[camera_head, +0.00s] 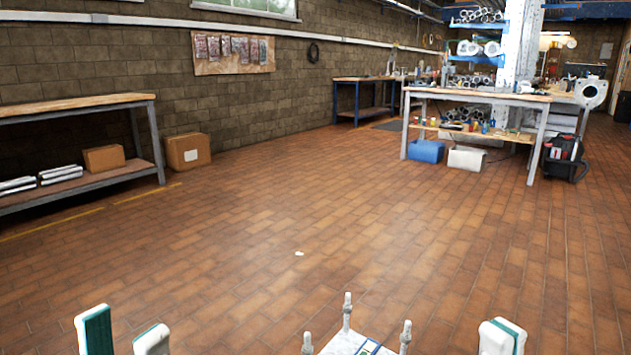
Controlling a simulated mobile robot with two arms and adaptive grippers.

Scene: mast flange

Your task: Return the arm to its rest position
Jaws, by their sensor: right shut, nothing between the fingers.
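My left gripper (124,338) shows at the bottom left edge. Its two pale fingers with green pads stand apart, with floor visible between them, and it is open and empty. My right gripper (503,338) shows at the bottom right edge. Its fingers are together with nothing between them. Only the fingertips of both grippers are in view; the rest of both arms is below the frame. Between the grippers, a white plate (345,345) with upright grey posts and a blue-green marking is cut off by the bottom edge. Neither gripper touches it in this view.
A wide tiled floor (250,240) lies clear ahead, with a small white scrap (299,253) on it. A workbench (80,104) stands at the left with a cardboard box (187,152) beside it.

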